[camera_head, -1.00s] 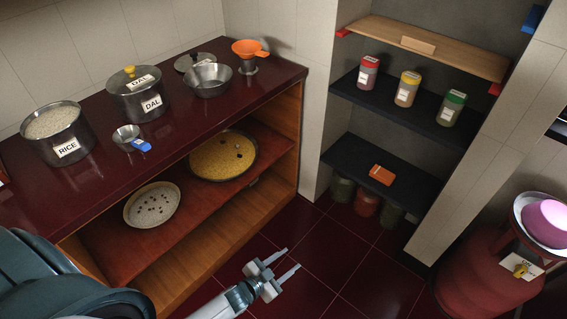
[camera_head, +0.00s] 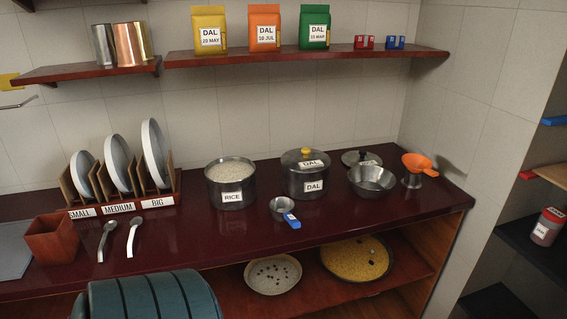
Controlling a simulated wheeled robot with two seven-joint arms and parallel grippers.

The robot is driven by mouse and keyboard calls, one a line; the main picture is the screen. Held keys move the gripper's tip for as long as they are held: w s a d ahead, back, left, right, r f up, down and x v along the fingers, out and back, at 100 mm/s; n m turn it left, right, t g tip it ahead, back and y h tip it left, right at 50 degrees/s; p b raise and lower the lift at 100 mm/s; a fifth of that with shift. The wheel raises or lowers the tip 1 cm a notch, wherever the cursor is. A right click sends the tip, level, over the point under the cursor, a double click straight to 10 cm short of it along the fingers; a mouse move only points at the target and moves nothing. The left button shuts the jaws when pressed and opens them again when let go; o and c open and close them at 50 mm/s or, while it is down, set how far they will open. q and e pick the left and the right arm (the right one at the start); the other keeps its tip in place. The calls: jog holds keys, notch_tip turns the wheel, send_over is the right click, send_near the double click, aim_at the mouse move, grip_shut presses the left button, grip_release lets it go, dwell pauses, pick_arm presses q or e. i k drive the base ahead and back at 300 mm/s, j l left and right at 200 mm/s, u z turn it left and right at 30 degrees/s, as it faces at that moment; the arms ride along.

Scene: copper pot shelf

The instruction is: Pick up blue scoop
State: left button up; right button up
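The blue scoop (camera_head: 285,210) is a small metal cup with a blue handle. It lies on the dark red countertop (camera_head: 340,223), in front of the DAL pot (camera_head: 305,175) and to the right of the RICE pot (camera_head: 231,184). Its handle points toward the front right, near the counter's front edge. Nothing is touching it from above. Neither of my grippers shows in the head view.
Two spoons (camera_head: 133,237), a brown box (camera_head: 52,238) and a plate rack (camera_head: 176,192) are at left. Wall shelves (camera_head: 290,58) hang above. Bare counter lies left of the scoop.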

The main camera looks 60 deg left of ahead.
aim_at(282, 208)
jog(key=u, duration=1.15)
jog(key=i+u, duration=0.2)
jog(key=u, duration=0.15)
jog(key=i+u, duration=0.2)
jog(key=u, duration=0.15)
jog(key=i+l+u, duration=0.2)
jog(key=u, duration=0.15)
jog(key=i+l+u, duration=0.25)
jog(key=i+l, duration=0.5)
jog(key=k+l+u, duration=0.25)
jog(key=k+l, duration=0.1)
jog(key=k, duration=0.05)
